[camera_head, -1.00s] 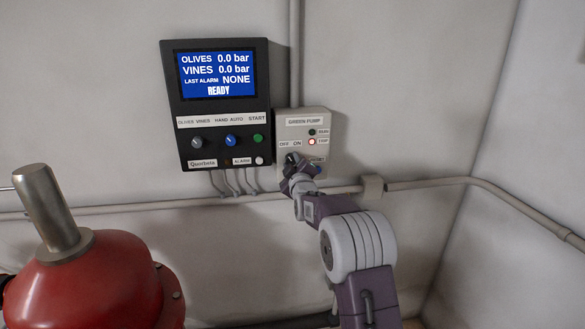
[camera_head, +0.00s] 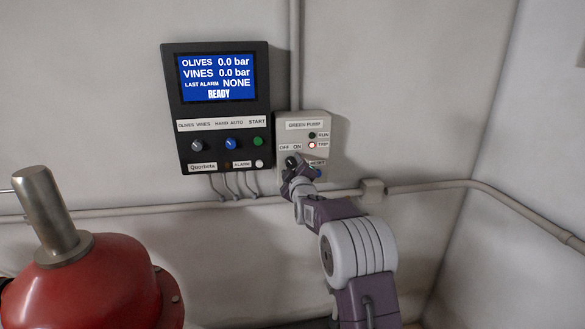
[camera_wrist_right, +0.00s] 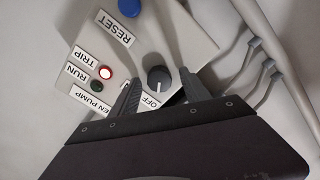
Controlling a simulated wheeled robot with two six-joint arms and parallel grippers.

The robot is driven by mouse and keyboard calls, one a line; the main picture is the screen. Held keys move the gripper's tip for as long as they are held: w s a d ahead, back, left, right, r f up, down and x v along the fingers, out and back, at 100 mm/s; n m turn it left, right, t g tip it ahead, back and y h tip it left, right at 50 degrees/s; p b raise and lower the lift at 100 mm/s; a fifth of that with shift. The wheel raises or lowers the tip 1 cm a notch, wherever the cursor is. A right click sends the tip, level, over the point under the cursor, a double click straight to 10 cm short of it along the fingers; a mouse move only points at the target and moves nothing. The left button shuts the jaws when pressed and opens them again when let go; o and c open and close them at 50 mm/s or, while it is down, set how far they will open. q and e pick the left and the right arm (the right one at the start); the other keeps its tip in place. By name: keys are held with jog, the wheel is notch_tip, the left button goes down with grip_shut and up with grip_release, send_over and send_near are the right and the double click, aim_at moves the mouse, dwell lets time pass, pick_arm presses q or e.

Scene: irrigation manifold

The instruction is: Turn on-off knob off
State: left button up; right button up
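The on-off knob (camera_head: 291,160) is a dark round knob on the pale grey Green Pump box (camera_head: 325,131), under the OFF and ON labels. In the right wrist view the knob (camera_wrist_right: 158,77) shows a white mark on the side facing the OFF label; the ON label is hidden there. My right gripper (camera_head: 293,174) is at the box, just below the knob in the head view. In the wrist view its fingers (camera_wrist_right: 160,80) are apart, one on each side of the knob, with visible gaps. My left gripper is not in view.
A blue reset button (camera_wrist_right: 129,7) and a lit trip lamp (camera_head: 312,145) are on the same box. A black controller panel (camera_head: 181,127) with a blue screen (camera_head: 217,78) hangs to its left. A pipe (camera_head: 430,183) runs below. A red vessel (camera_head: 85,290) stands at lower left.

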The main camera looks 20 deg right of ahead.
jog(key=shift+s, duration=0.15)
jog(key=b+v, duration=0.4)
jog(key=v, duration=0.4)
jog(key=shift+s+a, duration=0.15)
jog(key=shift+s, duration=0.2)
